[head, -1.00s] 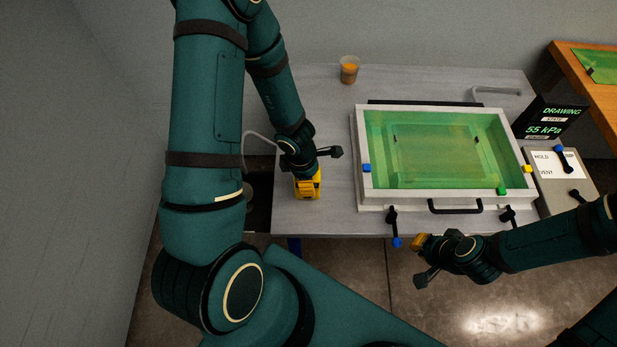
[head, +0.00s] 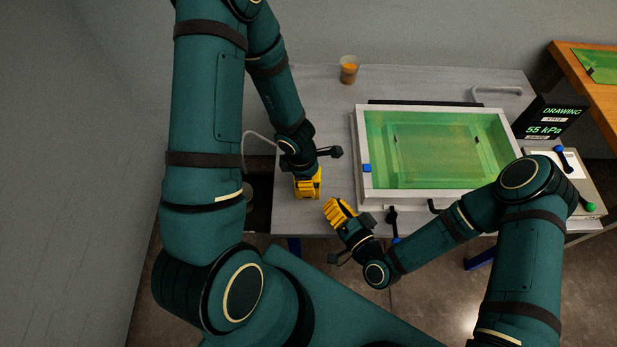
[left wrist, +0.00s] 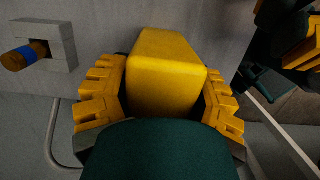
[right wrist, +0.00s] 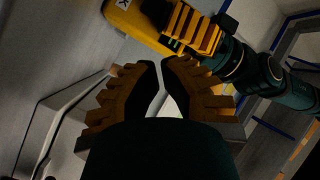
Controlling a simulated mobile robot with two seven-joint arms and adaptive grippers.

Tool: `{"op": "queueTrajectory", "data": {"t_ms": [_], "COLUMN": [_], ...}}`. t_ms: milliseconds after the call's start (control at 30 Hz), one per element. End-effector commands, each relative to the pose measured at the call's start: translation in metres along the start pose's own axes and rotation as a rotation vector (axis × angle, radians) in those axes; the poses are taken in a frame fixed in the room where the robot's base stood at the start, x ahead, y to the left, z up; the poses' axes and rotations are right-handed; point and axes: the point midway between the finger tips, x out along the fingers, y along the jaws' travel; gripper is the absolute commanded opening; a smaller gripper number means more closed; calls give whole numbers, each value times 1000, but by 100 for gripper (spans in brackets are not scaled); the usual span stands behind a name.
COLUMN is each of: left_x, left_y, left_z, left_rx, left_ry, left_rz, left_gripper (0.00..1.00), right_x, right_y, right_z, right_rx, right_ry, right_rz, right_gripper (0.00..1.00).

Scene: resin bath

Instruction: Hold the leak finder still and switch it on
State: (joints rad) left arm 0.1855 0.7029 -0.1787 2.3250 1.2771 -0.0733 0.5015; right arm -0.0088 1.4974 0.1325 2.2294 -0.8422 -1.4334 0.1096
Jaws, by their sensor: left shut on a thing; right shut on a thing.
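The leak finder is a yellow block (left wrist: 166,70) between the fingers of my left gripper (head: 307,180), which is shut on it over the table's front-left part. In the right wrist view the block (right wrist: 135,20) shows at the top, with part of a white label ending in "K". The switch is not clearly visible.
A white-framed bath (head: 362,150) with green film stands on the grey table (head: 310,100). A cup (head: 349,70) of orange stuff stands at the back. A display (head: 550,118) reads "DRAWING, 55 kPa". A blue-tipped clamp (head: 393,222) hangs at the bath's front.

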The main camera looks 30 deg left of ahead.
Motion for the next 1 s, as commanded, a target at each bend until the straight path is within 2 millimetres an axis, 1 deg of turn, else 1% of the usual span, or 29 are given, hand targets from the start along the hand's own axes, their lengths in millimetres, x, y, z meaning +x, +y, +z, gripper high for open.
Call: {"op": "queueTrajectory", "data": {"t_ms": [33, 200, 300, 433, 533, 667, 767, 1000], "left_x": [0, 0, 0, 0, 0, 0, 0, 0], "left_y": [0, 0, 0, 0, 0, 0, 0, 0], "left_z": [0, 0, 0, 0, 0, 0, 0, 0], "left_rx": [0, 0, 0, 0, 0, 0, 0, 0], "left_ry": [0, 0, 0, 0, 0, 0, 0, 0], "left_rz": [0, 0, 0, 0, 0, 0, 0, 0], "left_gripper": [10, 10, 10, 10, 10, 10, 10, 10], "right_x": [-1, -6, -11, -16, -18, -16, -9, 18], "right_y": [-5, -26, -36, -46, -50, -51, -49, -39], "right_z": [17, 59, 77, 92, 97, 97, 94, 79], "right_rx": [29, 114, 159, 201, 218, 223, 220, 219], "right_ry": [6, 48, 72, 94, 105, 109, 109, 110], "right_rz": [-34, -150, -202, -247, -266, -274, -275, -275], "right_gripper": [0, 0, 0, 0, 0, 0, 0, 0]}}
